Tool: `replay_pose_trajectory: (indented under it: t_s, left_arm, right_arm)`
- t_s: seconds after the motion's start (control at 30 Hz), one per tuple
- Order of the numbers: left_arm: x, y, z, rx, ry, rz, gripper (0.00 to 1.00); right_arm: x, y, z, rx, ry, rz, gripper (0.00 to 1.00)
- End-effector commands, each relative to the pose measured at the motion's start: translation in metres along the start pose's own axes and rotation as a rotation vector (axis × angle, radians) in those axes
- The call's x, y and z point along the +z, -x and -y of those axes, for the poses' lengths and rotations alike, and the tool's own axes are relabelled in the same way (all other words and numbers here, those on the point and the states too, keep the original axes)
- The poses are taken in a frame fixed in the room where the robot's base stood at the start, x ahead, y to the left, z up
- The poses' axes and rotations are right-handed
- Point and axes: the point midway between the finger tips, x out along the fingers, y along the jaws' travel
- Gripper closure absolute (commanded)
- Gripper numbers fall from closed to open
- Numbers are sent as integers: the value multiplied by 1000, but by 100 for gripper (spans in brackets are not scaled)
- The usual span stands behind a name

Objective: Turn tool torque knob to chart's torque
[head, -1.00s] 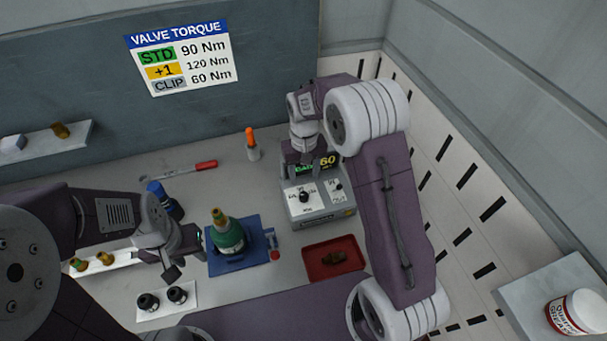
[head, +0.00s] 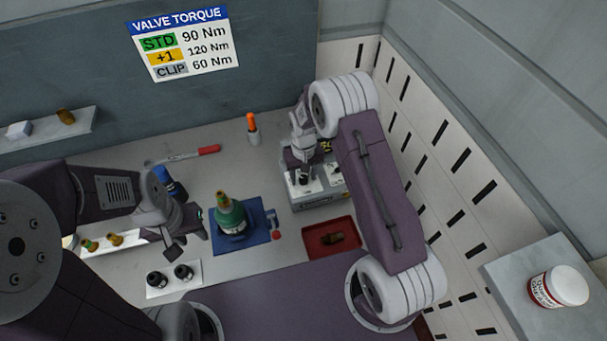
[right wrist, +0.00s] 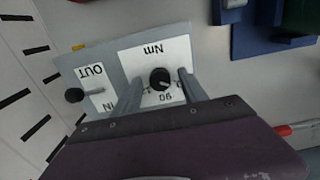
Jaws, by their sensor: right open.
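The tool box (head: 322,199) is a grey unit with white panels at the back right of the bench. Its black torque knob (right wrist: 160,79) sits on a panel marked "Nm", with "90" legible upside down in the right wrist view. My right gripper (right wrist: 158,84) is open, its two fingers on either side of the knob; I cannot tell if they touch it. In the head view my right gripper (head: 303,174) covers the knob and most of the display. The chart (head: 183,45) on the wall reads STD 90, +1 120, CLIP 60 Nm. My left gripper (head: 178,247) hangs empty left of the cylinder.
A green cylinder (head: 230,219) stands on a blue base (head: 246,238). A red tray (head: 319,245) holds a brown part.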

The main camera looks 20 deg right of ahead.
Motion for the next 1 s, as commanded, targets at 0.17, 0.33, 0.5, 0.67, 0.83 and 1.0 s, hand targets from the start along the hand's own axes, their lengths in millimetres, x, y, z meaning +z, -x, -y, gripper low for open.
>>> replay_pose_trajectory:
  t_s: [0.17, 0.33, 0.5, 0.67, 0.83, 1.0]
  left_arm:
    - [0, 0, 0, 0, 0, 0, 64]
    - [0, 0, 0, 0, 0, 0, 64]
    - [0, -1, 0, 0, 0, 0, 64]
    - [0, -3, 0, 0, 0, 0, 64]
    - [1, -6, 0, 0, 0, 0, 64]
    - [1, -9, 0, 0, 0, 0, 64]
  right_arm:
    - [0, 0, 0, 0, 0, -1, 83]
    - [0, 1, 0, 0, 0, 0, 100]
    - [0, 1, 0, 0, -21, 0, 100]
    - [0, 1, 0, 0, -86, -1, 100]
    - [-1, 1, 0, 0, -211, -2, 100]
    - [-1, 1, 0, 0, -370, -1, 100]
